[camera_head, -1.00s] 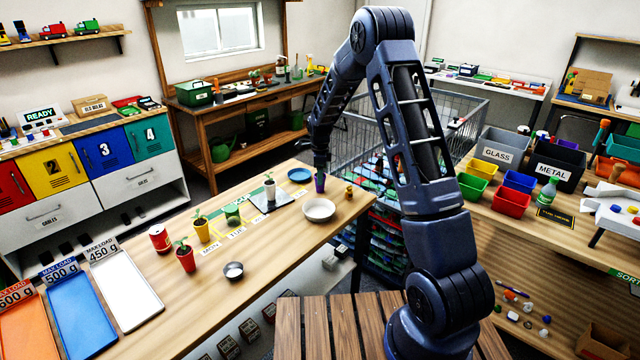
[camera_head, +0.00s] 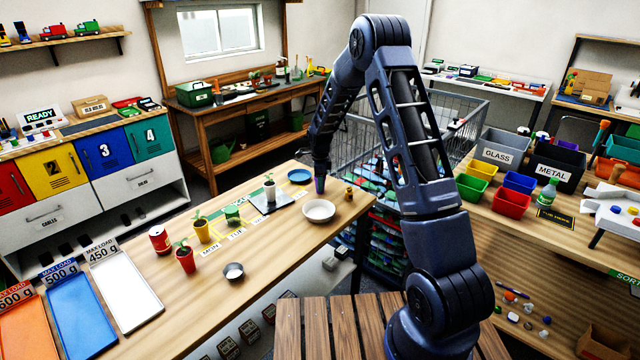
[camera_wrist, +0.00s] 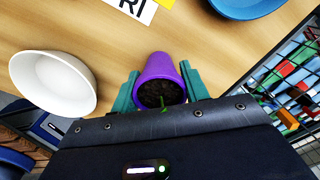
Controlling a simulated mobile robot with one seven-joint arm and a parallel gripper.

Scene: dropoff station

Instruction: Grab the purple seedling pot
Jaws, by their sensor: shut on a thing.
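The purple seedling pot (camera_wrist: 158,66) holds dark soil and a small green sprout in the wrist view. My gripper (camera_wrist: 160,88) has its teal fingers on either side of the pot and is shut on it. In the head view the pot (camera_head: 320,185) shows small below my gripper (camera_head: 320,174), near the far right end of the wooden table. I cannot tell whether the pot touches the tabletop.
A white bowl (camera_wrist: 52,80) is left of the pot in the wrist view, and a blue plate (camera_head: 300,176) is close by. A small yellowish object (camera_head: 349,193) stands near the table's right edge. A wire cart (camera_head: 372,140) stands behind. Several potted seedlings line the table further left.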

